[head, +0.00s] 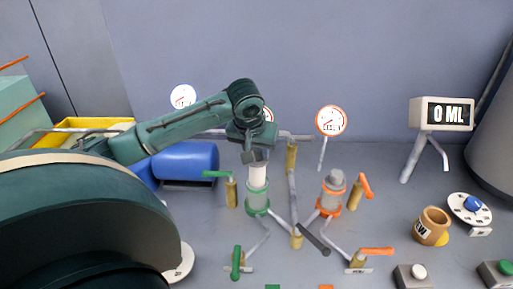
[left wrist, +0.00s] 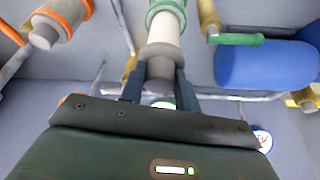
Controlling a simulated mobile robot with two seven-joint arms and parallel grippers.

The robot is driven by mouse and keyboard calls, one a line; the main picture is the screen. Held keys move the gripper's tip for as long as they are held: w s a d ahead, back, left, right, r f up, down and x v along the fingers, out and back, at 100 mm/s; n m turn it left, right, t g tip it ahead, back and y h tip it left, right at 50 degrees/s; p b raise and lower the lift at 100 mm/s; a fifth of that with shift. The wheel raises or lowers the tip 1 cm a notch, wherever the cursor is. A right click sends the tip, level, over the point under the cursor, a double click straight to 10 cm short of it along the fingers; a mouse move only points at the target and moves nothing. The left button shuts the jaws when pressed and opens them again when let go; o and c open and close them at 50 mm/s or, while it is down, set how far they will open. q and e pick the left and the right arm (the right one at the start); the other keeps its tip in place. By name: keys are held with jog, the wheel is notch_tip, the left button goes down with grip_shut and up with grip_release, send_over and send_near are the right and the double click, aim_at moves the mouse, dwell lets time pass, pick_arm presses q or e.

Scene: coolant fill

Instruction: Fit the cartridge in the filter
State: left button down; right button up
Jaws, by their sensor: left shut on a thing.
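The white cartridge (head: 258,177) stands upright over the green-ringed filter housing (head: 257,202), its lower end at or inside the green ring; how deep it sits I cannot tell. My left gripper (head: 257,157) is above it, pointing down. In the left wrist view the gripper (left wrist: 158,84) is shut on the cartridge's grey end, with a finger on each side. The white body of the cartridge (left wrist: 166,32) runs to the green ring (left wrist: 167,8). My right gripper is not in view.
An orange-ringed filter (head: 331,200) with a grey cap stands to the right. Green-handled valves (head: 237,262) and orange-handled valves (head: 375,252) surround the pipes. A blue tank (head: 187,161) lies behind left. A mug (head: 431,226) and a 0 ML display (head: 441,114) are at right.

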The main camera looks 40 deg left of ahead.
aim_at(256, 173)
pick_arm(q)
jog(key=shift+f, duration=1)
jog(key=shift+f+b, duration=0.35)
jog(key=shift+f, duration=0.55)
jog(key=shift+f+b, duration=0.3)
jog(key=shift+f, duration=0.55)
jog(key=shift+f+b, duration=0.3)
jog(key=shift+f, duration=0.95)
jog(key=c, duration=1.3)
grip_release()
jog(key=o, duration=0.4)
jog(key=shift+c, duration=0.2)
